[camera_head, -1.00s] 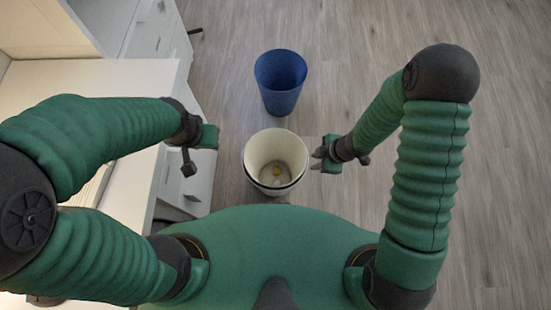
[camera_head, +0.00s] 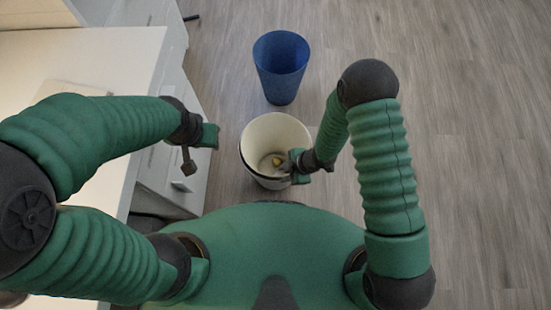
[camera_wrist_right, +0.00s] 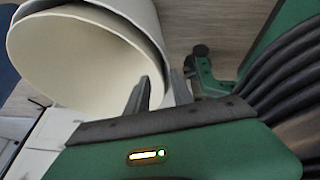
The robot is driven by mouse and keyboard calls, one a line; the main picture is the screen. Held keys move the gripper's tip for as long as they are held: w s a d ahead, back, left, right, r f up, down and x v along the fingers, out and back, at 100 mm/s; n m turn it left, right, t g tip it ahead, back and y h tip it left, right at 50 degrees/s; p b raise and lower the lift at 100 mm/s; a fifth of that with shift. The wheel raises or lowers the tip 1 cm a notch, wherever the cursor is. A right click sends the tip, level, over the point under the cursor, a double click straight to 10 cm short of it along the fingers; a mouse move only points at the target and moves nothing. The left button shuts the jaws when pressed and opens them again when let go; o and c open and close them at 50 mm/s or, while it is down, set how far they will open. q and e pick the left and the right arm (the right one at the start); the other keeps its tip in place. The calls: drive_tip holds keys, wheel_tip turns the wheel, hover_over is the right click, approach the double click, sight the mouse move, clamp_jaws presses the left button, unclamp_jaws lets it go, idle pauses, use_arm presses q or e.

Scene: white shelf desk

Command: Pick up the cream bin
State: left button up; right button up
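My right gripper (camera_head: 288,163) is at the bin's near right rim. In the right wrist view the bin (camera_wrist_right: 80,55) lies tilted across the picture. The right gripper's two fingers (camera_wrist_right: 158,80) are apart there, one over the bin's inside and one outside, with the wall between them. I cannot tell whether they touch it. My left gripper (camera_head: 200,147) hangs left of the bin, apart from it; its finger opening is unclear.
A blue bin (camera_head: 281,68) stands on the floor just beyond the cream bin. A white desk with drawers (camera_head: 160,165) fills the left side, close to my left arm. The wooden floor (camera_head: 480,140) on the right is clear.

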drive_tip(key=shift+x, duration=0.95)
drive_tip(key=shift+w+d, duration=0.1)
drive_tip(key=shift+r, duration=0.1)
clamp_jaws()
idle(0.4)
